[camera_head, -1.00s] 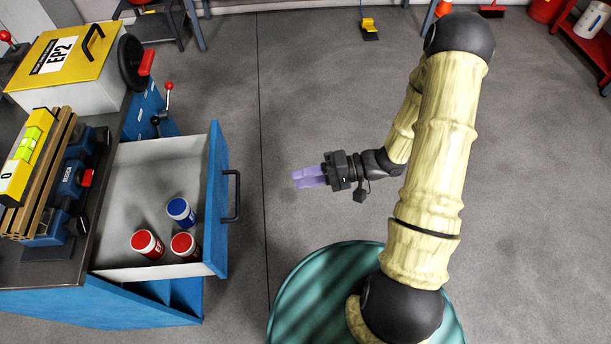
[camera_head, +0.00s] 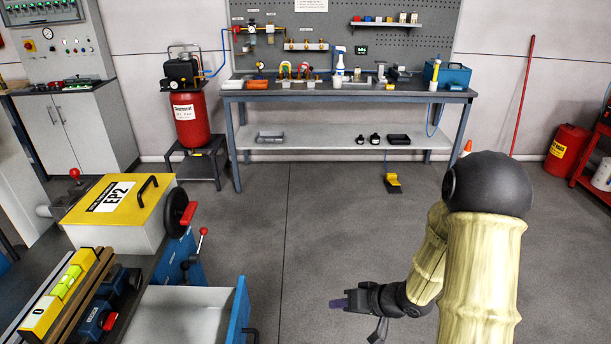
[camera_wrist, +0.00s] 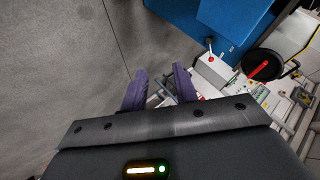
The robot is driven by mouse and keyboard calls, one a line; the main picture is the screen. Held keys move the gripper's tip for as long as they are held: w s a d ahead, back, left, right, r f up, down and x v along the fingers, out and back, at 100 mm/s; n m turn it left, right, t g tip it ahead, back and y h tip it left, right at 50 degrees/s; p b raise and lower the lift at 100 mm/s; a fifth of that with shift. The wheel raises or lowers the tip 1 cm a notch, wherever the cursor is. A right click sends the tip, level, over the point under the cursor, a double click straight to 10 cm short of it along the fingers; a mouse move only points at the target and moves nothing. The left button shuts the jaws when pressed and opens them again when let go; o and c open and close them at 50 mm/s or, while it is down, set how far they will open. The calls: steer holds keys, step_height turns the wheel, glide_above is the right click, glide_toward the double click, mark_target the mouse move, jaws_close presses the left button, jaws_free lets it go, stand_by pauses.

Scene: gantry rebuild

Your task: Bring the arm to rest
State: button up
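My gripper (camera_head: 338,303) hangs over the open grey floor, to the right of the open drawer (camera_head: 178,318), apart from everything. In the wrist view its two purple fingers (camera_wrist: 160,88) stand apart with nothing between them, so it is open and empty. My arm, with pale bamboo-like links, is bent at the elbow on the right side of the head view. The inside of the drawer is only partly in view, and the part that shows is bare.
A blue bench with a yellow-lidded EP2 box (camera_head: 115,205), a handwheel (camera_head: 180,207) and a yellow level (camera_head: 58,295) stands at the left. A workbench (camera_head: 345,92) lines the back wall beside a red compressor (camera_head: 190,118). The floor between is mostly clear, with a yellow pedal (camera_head: 392,184).

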steer(key=s+d+r+h+p, duration=0.2)
steer(key=d+r+h+p, duration=0.2)
steer(key=d+r+h, duration=0.5)
steer(key=s+a+r+m+g+y+p, duration=0.1)
steer(key=s+a+r+g+p, duration=0.1)
steer(key=s+r, duration=0.7)
steer(key=shift+s+a+r+g+p, duration=0.3)
steer(key=shift+s+a+r+p, duration=0.1)
steer(key=shift+s+a+p, duration=0.2)
steer(key=shift+w, duration=0.1)
